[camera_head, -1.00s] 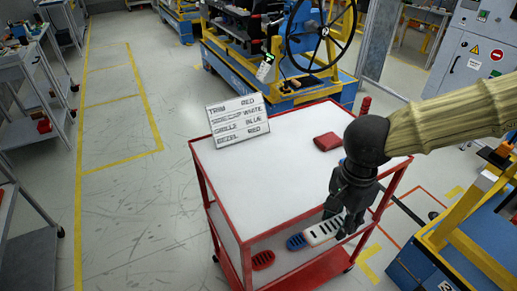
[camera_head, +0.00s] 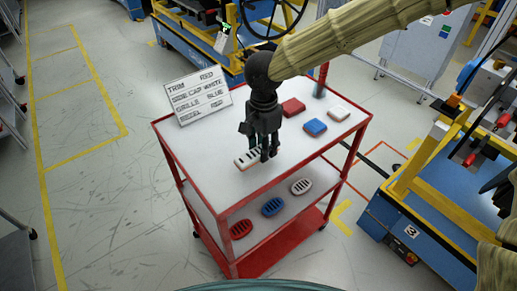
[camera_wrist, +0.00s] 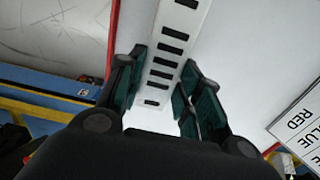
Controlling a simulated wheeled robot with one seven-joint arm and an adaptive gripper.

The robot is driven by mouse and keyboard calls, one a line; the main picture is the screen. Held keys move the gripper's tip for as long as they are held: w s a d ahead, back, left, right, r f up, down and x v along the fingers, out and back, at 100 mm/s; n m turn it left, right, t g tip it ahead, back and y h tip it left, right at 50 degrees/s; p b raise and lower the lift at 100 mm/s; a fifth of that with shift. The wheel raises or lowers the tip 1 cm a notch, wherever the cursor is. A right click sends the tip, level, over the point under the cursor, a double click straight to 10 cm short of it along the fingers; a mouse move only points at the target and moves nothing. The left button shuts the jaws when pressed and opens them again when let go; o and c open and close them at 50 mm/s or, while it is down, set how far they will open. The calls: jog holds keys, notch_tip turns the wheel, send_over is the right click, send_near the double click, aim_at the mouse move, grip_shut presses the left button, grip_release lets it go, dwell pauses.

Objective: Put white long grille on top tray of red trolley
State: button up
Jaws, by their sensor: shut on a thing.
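The white long grille (camera_head: 242,161), a flat white strip with dark slots, is held in my gripper (camera_head: 262,154). In the wrist view the grille (camera_wrist: 172,45) runs between the two dark fingers of my gripper (camera_wrist: 160,98), which are shut on it. The grille is over the white surface of the top tray (camera_head: 205,150) of the red trolley. I cannot tell whether it touches the surface. In the head view the fingers hide part of the grille.
On the top tray, a red block (camera_head: 293,107), a blue block (camera_head: 315,127) and a white block (camera_head: 339,113) lie at the right. A sign card (camera_head: 198,98) stands at the back left. Red, blue and white oval vents (camera_head: 302,186) lie on the lower shelf. The tray's left front is clear.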

aim_at(260, 145)
jog(key=shift+w+a, duration=0.35)
jog(key=shift+w, duration=0.25)
jog(key=shift+w+f, duration=0.1)
jog(key=shift+f, duration=1.7)
jog(key=shift+p, duration=0.35)
jog(key=o, duration=1)
jog(key=shift+f, duration=0.15)
jog(key=shift+o, duration=0.2)
notch_tip(260, 145, up, 12)
jog(key=shift+r, duration=0.15)
